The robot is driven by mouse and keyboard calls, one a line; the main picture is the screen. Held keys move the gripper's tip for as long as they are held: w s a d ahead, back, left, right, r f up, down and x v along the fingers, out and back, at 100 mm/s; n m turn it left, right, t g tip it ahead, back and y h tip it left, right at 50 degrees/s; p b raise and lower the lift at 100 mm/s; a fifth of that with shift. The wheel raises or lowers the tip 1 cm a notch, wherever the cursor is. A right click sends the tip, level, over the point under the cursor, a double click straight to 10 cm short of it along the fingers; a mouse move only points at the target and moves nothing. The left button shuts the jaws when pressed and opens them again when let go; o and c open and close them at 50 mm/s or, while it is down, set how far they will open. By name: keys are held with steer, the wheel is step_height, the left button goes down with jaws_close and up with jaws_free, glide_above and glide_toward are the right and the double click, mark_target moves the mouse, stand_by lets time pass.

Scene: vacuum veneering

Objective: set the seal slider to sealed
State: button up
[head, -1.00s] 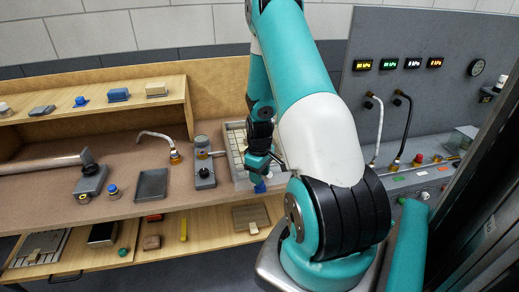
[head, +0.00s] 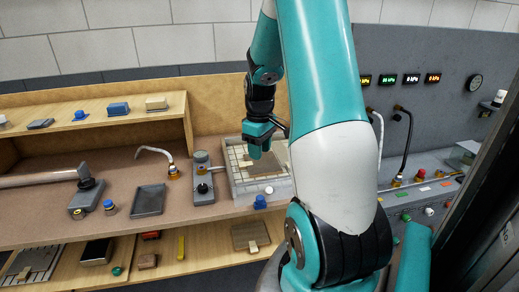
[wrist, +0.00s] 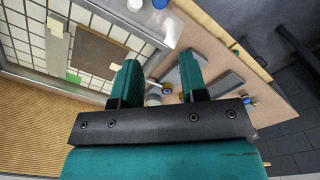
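My gripper (head: 259,150) is above the gridded tray (head: 236,186), its fingers apart. In the wrist view the open fingers (wrist: 160,72) have nothing between them. The tray (wrist: 110,88) has a pale rim and holds a brown panel (wrist: 97,52), beside which small green tabs show. I see no label that marks the seal slider, so I cannot tell which part it is. A blue knob (head: 260,202) stands at the tray's front edge, apart from the gripper. A grey fixture (head: 202,183) with a black knob stands just left of the tray.
A small dark tray (head: 149,200) and a hose (head: 156,152) on a brass fitting are on the bench at left. A shelf (head: 130,122) with small blocks stands behind. At right is a grey panel (head: 440,110) with lit displays and hoses.

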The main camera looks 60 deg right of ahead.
steer(key=shift+c, duration=1)
steer(key=shift+w+a+f+n+g+b, duration=0.15)
steer(key=shift+w+a+f+n+b, duration=0.25)
steer(key=shift+a+f+n+b, duration=0.15)
steer(key=shift+w+a+f+n+g+b, duration=0.15)
steer(key=shift+w+a+f+n+b, duration=0.15)
steer(key=shift+w+a+f+n, duration=0.25)
jaws_close()
steer(key=w+a+f+n+g+h+b, duration=0.25)
steer(key=w+a+f+n+b, duration=0.2)
steer(key=a+n, duration=0.3)
steer(key=n+p, duration=0.1)
steer(key=p, duration=0.2)
glide_toward(256, 204)
steer(key=shift+t+h, duration=0.35)
steer(key=shift+h, duration=0.1)
steer(key=f, duration=0.1)
steer(key=a+f, duration=0.1)
steer(key=f, duration=0.1)
steer(key=a+f, duration=0.1)
steer(key=f, duration=0.1)
steer(key=shift+w+a, duration=0.15)
steer(key=shift+a, duration=0.1)
steer(key=shift+s+d+r, duration=0.15)
steer(key=shift+s+d, duration=0.55)
steer(key=shift+d, duration=0.3)
steer(key=shift+s+d+f+p, duration=0.2)
steer(key=shift+s+d+p, duration=0.15)
steer(key=shift+d, duration=0.15)
